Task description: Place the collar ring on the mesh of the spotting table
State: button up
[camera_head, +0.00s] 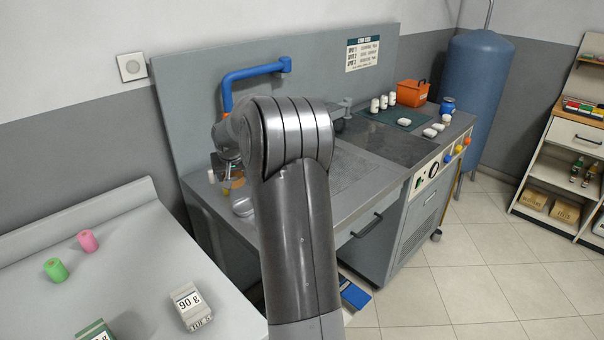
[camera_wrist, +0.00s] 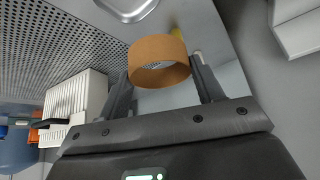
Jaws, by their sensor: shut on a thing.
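The collar ring (camera_wrist: 158,62) is an orange-brown open band. In the wrist view it sits between the two dark fingers of my gripper (camera_wrist: 160,72), which is shut on it. The perforated grey mesh (camera_wrist: 50,45) of the spotting table fills the upper left of the wrist view, with the ring to its right. In the head view the spotting table (camera_head: 352,228) stands behind my arm, and part of its mesh (camera_head: 350,173) shows right of the arm.
A white box with a black handle (camera_wrist: 75,108) stands beside the mesh in the wrist view. A blue pipe (camera_head: 255,71) rises behind the table. White bottles (camera_head: 384,102) and an orange bin (camera_head: 411,93) stand at its far right. A counter (camera_head: 130,260) with weights lies left.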

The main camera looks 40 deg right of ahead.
jog(key=s+d+r, duration=0.3)
jog(key=s+d, duration=1.6)
jog(key=s, duration=0.1)
jog(key=shift+m, duration=0.4)
jog(key=w+a+f, duration=0.1)
jog(key=w+f, duration=0.1)
jog(key=w, duration=0.1)
jog(key=w+a+f, duration=0.2)
jog(key=w+f, duration=0.1)
jog(key=w, duration=0.1)
jog(key=w+a+f, duration=0.1)
jog(key=w+f, duration=0.1)
jog(key=w, duration=0.1)
jog(key=shift+w+a+f, duration=0.15)
jog(key=shift+w+f, duration=0.05)
jog(key=shift+w, duration=0.15)
jog(key=shift+f, duration=1.9)
jog(key=shift+f, duration=0.15)
jog(key=o, duration=0.9)
